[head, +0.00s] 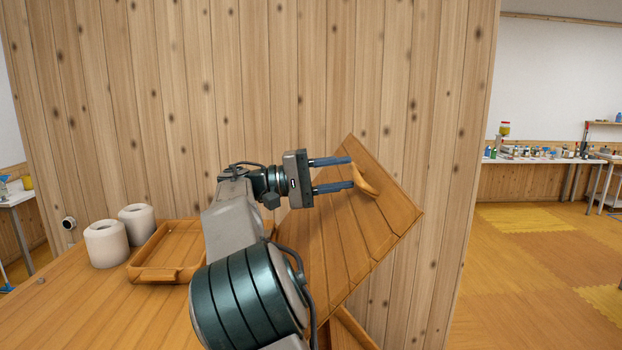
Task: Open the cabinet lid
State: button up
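The cabinet lid (345,235) is a slatted wooden panel in the middle of the head view. It stands raised at a steep tilt. A curved, orange-brown wooden handle (366,184) is near its upper edge. My gripper (351,172) has two blue fingers pointing right, spread apart with a gap between them. The fingertips are beside the handle; the lower one appears close to it or touching, but I cannot tell which. Nothing shows gripped between the fingers. A small part of the cabinet body (350,332) shows below the lid; my arm hides the lid's left side.
A wooden counter (80,315) at left holds two white rolls (106,243) (138,224) and a wooden tray (165,274). A plank wall (250,90) stands close behind the lid. Open floor (530,265) lies at right, with a table (535,161) of jars beyond.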

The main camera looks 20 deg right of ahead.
jog(key=b+v, duration=0.1)
jog(key=v, duration=1.2)
jog(key=shift+b, duration=0.3)
